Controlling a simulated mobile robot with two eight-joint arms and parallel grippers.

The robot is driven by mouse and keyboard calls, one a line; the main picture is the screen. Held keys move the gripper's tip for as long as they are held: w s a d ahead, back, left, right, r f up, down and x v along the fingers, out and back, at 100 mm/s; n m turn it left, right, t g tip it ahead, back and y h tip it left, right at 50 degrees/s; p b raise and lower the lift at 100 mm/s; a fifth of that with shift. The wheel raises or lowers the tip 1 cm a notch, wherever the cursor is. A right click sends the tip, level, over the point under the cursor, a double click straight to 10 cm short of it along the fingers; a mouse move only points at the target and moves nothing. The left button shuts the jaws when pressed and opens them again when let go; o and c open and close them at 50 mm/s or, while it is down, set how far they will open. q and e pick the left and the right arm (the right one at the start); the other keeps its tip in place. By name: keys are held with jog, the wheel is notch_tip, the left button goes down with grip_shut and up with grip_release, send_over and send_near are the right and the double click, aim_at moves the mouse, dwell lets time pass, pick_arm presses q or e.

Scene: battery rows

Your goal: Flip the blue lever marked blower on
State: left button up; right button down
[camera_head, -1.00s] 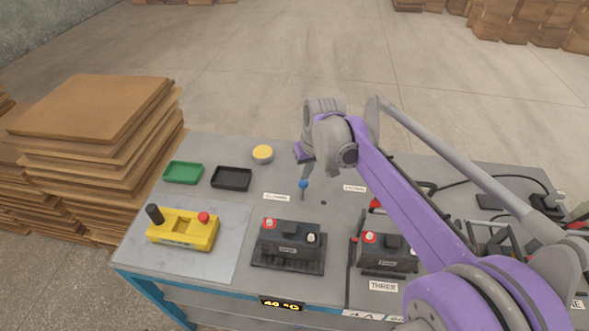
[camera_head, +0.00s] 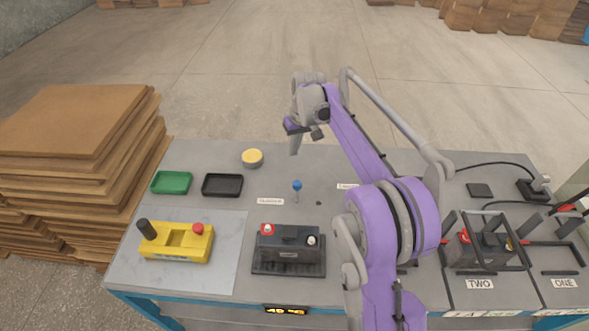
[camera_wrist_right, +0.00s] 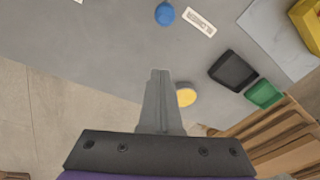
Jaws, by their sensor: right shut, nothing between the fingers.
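The blue lever (camera_head: 297,186) is a blue ball on a thin stem, standing on the grey bench behind the black battery. The left gripper is not in view.
A yellow round button (camera_head: 252,158), a black tray (camera_head: 222,185) and a green tray (camera_head: 171,182) stand left of the lever. A black battery (camera_head: 288,250) and a yellow device (camera_head: 177,241) are nearer. Batteries with cables fill the right side.

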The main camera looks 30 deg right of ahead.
aim_at(297, 191)
jog(key=f, duration=0.3)
jog(key=w+f, duration=0.1)
jog(key=f, duration=0.5)
jog(key=shift+w+a+f, duration=0.1)
jog(key=shift+w+a, duration=0.15)
jog(key=shift+a, duration=0.15)
jog(key=shift+s+f, duration=0.15)
jog(key=shift+s, duration=0.15)
jog(key=shift+s+a+r, duration=0.1)
jog(key=shift+s+r, duration=0.05)
jog(key=shift+s, duration=0.7)
jog(key=shift+s+a+r, duration=0.1)
jog(key=shift+s+r, duration=0.05)
jog(key=shift+s, duration=0.65)
jog(key=shift+s+a+r+t, duration=0.1)
jog(key=shift+s+r+t, duration=0.05)
jog(key=shift+s+t, duration=0.15)
